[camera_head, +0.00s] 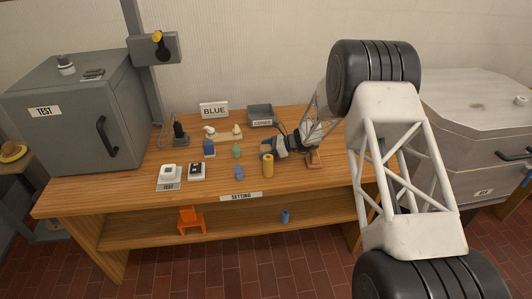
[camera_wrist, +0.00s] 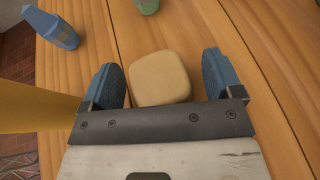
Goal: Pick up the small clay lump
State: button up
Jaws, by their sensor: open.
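A small tan lump with rounded edges, which looks like the clay lump (camera_wrist: 160,78), lies on the wooden bench top in the wrist view. My gripper (camera_wrist: 160,68) is open, with one blue fingertip on each side of the lump. A gap shows on both sides, wider on the right. The lump's near edge meets the dark gripper bar in the picture; I cannot tell whether they touch. In the head view my gripper (camera_head: 264,149) is low over the bench, pointing left, and I cannot make out the lump there.
A yellow cylinder (camera_head: 268,166) stands close beside my gripper, also at the wrist view's left edge (camera_wrist: 35,108). A blue bottle-like piece (camera_head: 239,173) and a green one (camera_head: 236,152) stand beyond the fingertips. A grey bin (camera_head: 260,110) is behind. The bench's (camera_head: 130,191) front left is clear.

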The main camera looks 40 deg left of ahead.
jog(key=c, duration=1.1)
jog(key=shift+r, duration=0.1)
jog(key=shift+c, duration=0.2)
notch_tip(320, 180, up, 10)
dwell(0.6)
